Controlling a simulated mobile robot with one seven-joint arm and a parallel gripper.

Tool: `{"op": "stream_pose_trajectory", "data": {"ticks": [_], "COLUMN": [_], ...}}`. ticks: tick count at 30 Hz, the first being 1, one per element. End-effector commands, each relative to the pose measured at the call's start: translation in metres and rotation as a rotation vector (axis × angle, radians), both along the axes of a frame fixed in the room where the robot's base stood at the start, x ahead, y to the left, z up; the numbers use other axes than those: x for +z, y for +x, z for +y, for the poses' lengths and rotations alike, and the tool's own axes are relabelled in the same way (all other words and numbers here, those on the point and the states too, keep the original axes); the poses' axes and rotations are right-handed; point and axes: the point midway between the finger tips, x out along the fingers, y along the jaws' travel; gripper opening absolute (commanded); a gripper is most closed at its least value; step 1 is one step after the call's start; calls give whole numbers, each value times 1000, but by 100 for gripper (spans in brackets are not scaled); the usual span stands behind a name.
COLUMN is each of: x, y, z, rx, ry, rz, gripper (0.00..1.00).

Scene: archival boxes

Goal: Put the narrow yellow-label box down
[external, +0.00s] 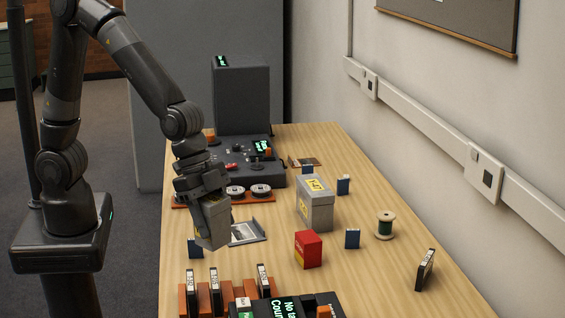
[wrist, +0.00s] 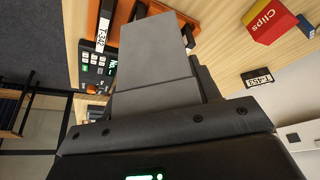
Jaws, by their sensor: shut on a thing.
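My gripper (external: 203,188) is shut on a narrow grey box (external: 214,224) with a yellow label near its top. The box hangs tilted below the gripper over the left part of the wooden table (external: 370,275), and seems clear of the top. In the wrist view the grey box (wrist: 152,52) fills the middle and its label is hidden. A second grey box (external: 318,216) with yellow labels on its lid and side stands upright on the table, to the right of my gripper and apart from it.
A red Clips box (external: 308,249), a small blue box (external: 352,238) and a thread spool (external: 385,226) stand to the right. A grey tray (external: 247,233) lies beside the held box. An orange rack with black cassettes (external: 215,292) is at the front. A dark machine (external: 240,150) stands behind.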

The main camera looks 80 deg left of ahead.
Motion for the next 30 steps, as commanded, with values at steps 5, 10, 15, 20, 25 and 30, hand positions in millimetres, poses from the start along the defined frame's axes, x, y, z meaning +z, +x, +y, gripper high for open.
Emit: {"op": "stream_pose_trajectory", "data": {"ticks": [5,10,15,20,25,30], "x": [-3,-18,-41,-61,-71,-80], "y": [-13,3,35,62,78,80], "z": [15,30,52,71,81,83], "rx": [47,61,60,57,54,52], "ry": [-3,-3,-4,-5,-4,-4], "rz": [-4,0,0,-1,-3,-3], "gripper": [27,27,27,27,27,27]}}
